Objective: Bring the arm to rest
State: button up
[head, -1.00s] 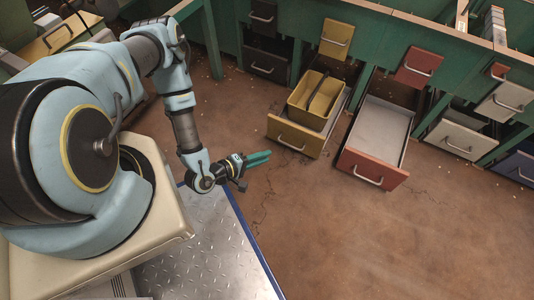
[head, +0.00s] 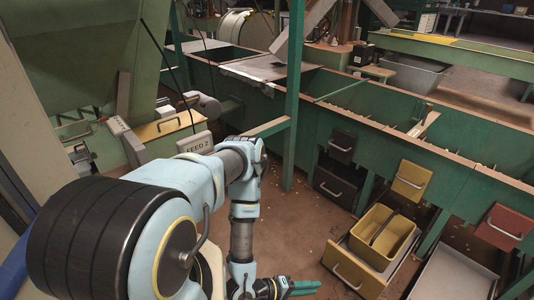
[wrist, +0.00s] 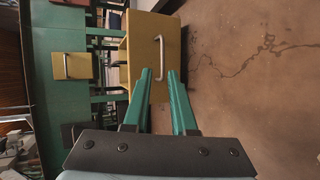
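My gripper (head: 300,287) is at the bottom edge of the head view, at the end of my bent blue arm, out over the floor. In the wrist view its two green fingers (wrist: 159,76) stand apart with nothing between them. The open yellow drawer (head: 353,273) is to the right of the gripper in the head view, with a yellow bin inside it. The drawer's yellow front (wrist: 150,50) and handle lie beyond the fingertips in the wrist view. I cannot tell the exact distance, but no contact shows.
A long green hopper bench (head: 440,155) runs behind the drawers. A second open drawer (head: 455,278) is at the lower right. A green post (head: 293,95) stands behind my arm. Brown floor lies bare below.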

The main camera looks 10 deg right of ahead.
jog(key=w+a+r+m+t+y, duration=0.1)
jog(key=w+r+y, duration=0.15)
jog(key=w, duration=0.35)
jog(key=w+a+r+m+y, duration=0.1)
jog(key=w+a+r+m, duration=0.15)
jog(key=w, duration=0.45)
jog(key=w+a+r+t+y, duration=0.1)
jog(key=w+r+y, duration=0.1)
jog(key=w+r, duration=0.3)
jog(key=w+a+r+y, duration=0.2)
jog(key=w+a+r, duration=0.25)
jog(key=r, duration=0.25)
jog(key=w+a+r+y, duration=0.3)
jog(key=w+a+r, duration=0.1)
jog(key=a+r, duration=0.2)
jog(key=s+a+r+g+y, duration=0.1)
jog(key=s+a+r, duration=0.55)
jog(key=r, duration=0.45)
jog(key=s+a+r+g+y, duration=0.1)
jog(key=s+a+r+y, duration=0.1)
jog(key=s+a+r, duration=0.65)
jog(key=d+r+p, duration=0.1)
jog(key=r+p, duration=1.5)
jog(key=r, duration=0.1)
jog(key=w+d+r+p, duration=0.1)
jog(key=d+r+p, duration=0.1)
jog(key=r+p, duration=1.4)
jog(key=shift+w+d+r, duration=0.15)
jog(key=shift+w+r, duration=0.1)
jog(key=shift+r, duration=0.15)
